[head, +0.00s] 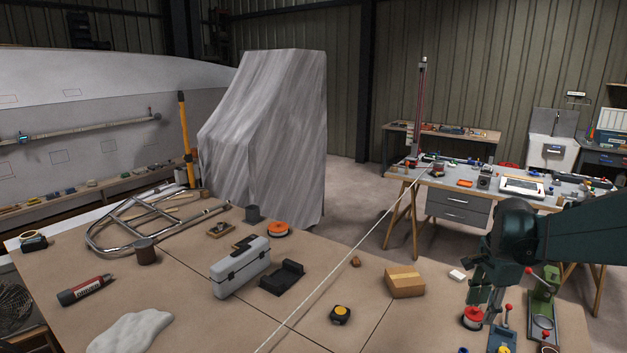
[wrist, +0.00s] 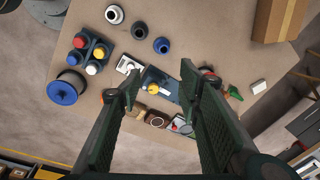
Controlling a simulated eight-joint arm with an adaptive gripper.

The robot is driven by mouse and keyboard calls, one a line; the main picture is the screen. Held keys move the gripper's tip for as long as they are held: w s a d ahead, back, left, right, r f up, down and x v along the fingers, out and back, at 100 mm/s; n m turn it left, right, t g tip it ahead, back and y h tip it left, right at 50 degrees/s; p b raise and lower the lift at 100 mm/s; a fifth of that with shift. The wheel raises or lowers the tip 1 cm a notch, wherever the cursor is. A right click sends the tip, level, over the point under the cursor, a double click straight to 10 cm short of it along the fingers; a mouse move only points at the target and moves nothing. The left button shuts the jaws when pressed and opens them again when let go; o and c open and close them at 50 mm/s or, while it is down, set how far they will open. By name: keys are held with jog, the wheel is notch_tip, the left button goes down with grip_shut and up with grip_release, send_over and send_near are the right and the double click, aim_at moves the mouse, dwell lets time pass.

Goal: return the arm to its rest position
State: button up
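My arm (head: 590,230) reaches in from the right edge of the head view. My gripper (head: 484,304) points down over the right end of the brown workbench (head: 375,285). In the wrist view my gripper (wrist: 161,78) has its two dark green fingers spread apart, with nothing held between them. A blue-grey item with a yellow part (wrist: 154,87) shows below the gap. A red-topped item (head: 473,317) appears beside the fingers in the head view. The fingers hide part of the bench and some small tools.
A cardboard box (head: 404,284) and a small white block (head: 457,275) lie left of my gripper. A green lever press (head: 544,297) stands close on its right. A grey toolbox (head: 240,269) sits mid-bench. A pale line (head: 340,269) crosses the head view diagonally.

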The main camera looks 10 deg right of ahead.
jog(key=s+a+r+n+t, duration=0.1)
jog(key=s+a+n, duration=0.3)
jog(key=a, duration=0.8)
jog(key=s+a+r+n+t, duration=0.2)
jog(key=s+a+n+t, duration=0.1)
jog(key=a+n, duration=0.6)
jog(key=s+a+r+n+t, duration=0.1)
jog(key=s+a+n, duration=0.4)
jog(key=a, duration=1)
jog(key=shift+s+a+r+n+t+y, duration=0.3)
jog(key=shift+s+n+t+y, duration=0.15)
jog(key=shift+n, duration=0.75)
jog(key=shift+c, duration=0.5)
